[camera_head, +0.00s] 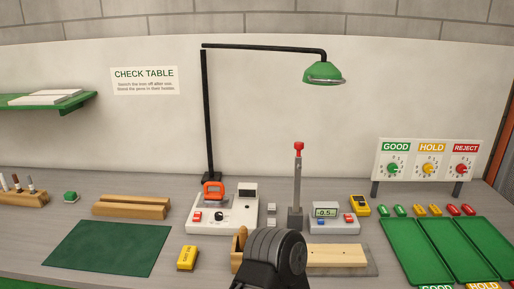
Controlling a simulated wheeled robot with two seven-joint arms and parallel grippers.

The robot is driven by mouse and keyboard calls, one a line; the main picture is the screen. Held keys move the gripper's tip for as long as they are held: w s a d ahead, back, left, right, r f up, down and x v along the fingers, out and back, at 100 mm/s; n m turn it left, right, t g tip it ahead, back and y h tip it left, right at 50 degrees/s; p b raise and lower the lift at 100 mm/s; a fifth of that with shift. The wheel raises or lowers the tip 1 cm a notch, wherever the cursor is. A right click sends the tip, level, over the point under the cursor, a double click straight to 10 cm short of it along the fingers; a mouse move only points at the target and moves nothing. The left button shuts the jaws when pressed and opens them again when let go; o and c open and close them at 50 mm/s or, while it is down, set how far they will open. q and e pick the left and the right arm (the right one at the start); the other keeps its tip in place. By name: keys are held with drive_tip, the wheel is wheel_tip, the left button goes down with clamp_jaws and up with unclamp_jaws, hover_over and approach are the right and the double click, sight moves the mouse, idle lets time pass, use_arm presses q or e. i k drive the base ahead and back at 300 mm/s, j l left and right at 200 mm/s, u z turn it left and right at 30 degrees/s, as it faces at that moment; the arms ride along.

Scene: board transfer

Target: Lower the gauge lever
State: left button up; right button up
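The gauge lever (298,172) is a grey upright bar with a red knob on top. It rises from a dark grey block on the table and stands raised, close to vertical. A small grey display unit (325,212) stands to its right and reads about 0.5. A pale wooden board (337,255) lies on a grey plate in front of the lever. A dark rounded part of one of my arms rises from the bottom edge and hides the left part of this area. I see no fingertips of either gripper, and nothing of mine touches the lever.
A yellow block (187,257) and a dark green mat (105,248) lie further left. Green trays (456,247) are at the right. A green lamp (323,73) hangs above the lever.

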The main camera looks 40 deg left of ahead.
sight(298, 146)
drive_tip(key=u, duration=1.2)
drive_tip(key=j+z, duration=0.1)
drive_tip(key=k, duration=0.05)
